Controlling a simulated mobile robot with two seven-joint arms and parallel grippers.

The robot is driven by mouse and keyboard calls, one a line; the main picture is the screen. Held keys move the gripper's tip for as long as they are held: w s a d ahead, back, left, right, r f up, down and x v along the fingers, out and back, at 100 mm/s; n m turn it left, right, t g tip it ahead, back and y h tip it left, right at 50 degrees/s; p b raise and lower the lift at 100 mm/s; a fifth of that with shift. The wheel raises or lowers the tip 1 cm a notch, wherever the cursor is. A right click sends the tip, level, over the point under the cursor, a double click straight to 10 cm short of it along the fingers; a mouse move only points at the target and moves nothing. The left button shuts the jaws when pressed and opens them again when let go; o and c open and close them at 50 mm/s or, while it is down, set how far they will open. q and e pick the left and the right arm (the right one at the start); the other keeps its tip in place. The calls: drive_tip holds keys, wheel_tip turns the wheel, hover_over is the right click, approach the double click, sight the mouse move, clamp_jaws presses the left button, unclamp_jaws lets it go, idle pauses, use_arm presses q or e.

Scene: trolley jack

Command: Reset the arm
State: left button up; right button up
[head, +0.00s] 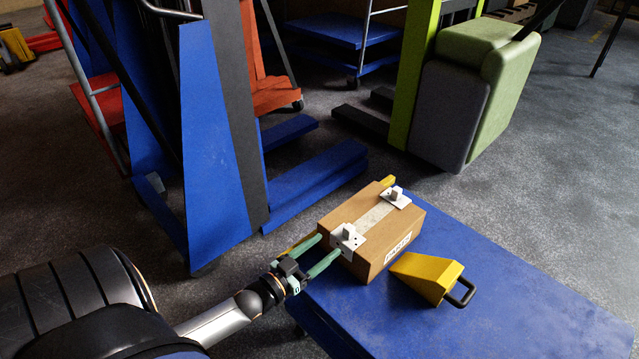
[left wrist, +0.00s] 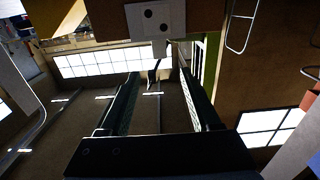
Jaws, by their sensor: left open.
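My left gripper (head: 328,246) reaches in from the lower left with its two green fingers apart and empty. Its fingertips are close to the white bracket (head: 347,239) on the near left end of a cardboard box (head: 372,246); I cannot tell whether they touch it. In the left wrist view the open fingers (left wrist: 157,73) point towards a white plate with two dark holes (left wrist: 155,19) at the top. My right gripper is not in view.
The box stands on a blue platform (head: 480,290) beside a yellow wedge (head: 428,276) with a black handle. A second white bracket (head: 396,197) sits at its far end. Blue lifting equipment (head: 212,130) stands left, a green and grey machine (head: 470,100) behind. Grey floor lies between.

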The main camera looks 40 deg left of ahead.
use_arm(q)
drive_tip(key=shift+s, duration=0.3)
